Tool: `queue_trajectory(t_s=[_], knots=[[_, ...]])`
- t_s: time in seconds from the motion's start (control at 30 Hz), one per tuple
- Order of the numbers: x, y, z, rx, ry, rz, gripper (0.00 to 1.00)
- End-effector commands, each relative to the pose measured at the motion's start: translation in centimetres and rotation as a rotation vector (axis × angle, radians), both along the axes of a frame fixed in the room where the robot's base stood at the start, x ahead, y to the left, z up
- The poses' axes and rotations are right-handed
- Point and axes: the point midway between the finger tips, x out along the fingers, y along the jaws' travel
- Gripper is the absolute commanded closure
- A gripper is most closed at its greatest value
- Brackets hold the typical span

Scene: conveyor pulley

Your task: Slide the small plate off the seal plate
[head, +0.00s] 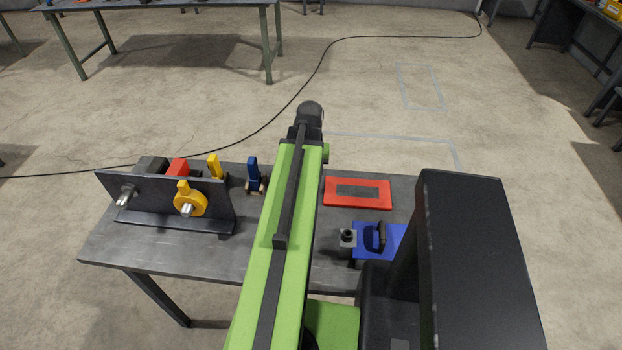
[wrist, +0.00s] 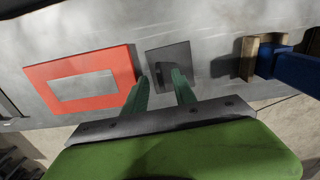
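In the wrist view a dark grey square plate (wrist: 168,57) lies flat on the bench, just beyond and partly between my fingertips. Left of it lies a red rectangular plate (wrist: 122,60) with a grey rectangle (wrist: 82,87) in its middle. The red plate also shows in the head view (head: 333,199), right of my arm. I cannot tell which of these is the small plate or the seal plate. My gripper (wrist: 160,77) is open, with its two green fingers apart and nothing held. The left finger is close to the red plate's right edge; contact is unclear. My arm hides the gripper and the dark plate in the head view.
A dark bracket (head: 150,212) with yellow parts stands at the bench's left. A blue tool (head: 253,172) with tan jaws stands left of my arm; it also shows in the wrist view (wrist: 297,70). A blue plate (head: 366,245) with a black handle lies at the front right.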

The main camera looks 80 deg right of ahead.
Motion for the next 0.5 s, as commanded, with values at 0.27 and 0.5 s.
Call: queue_trajectory(t_s=[0.27, 0.5], knots=[[-0.3, 0.0, 7.3, 0.0, 0.0, -0.002, 0.67], [-0.5, -0.1, 12.7, 0.0, -0.001, -0.004, 0.67]])
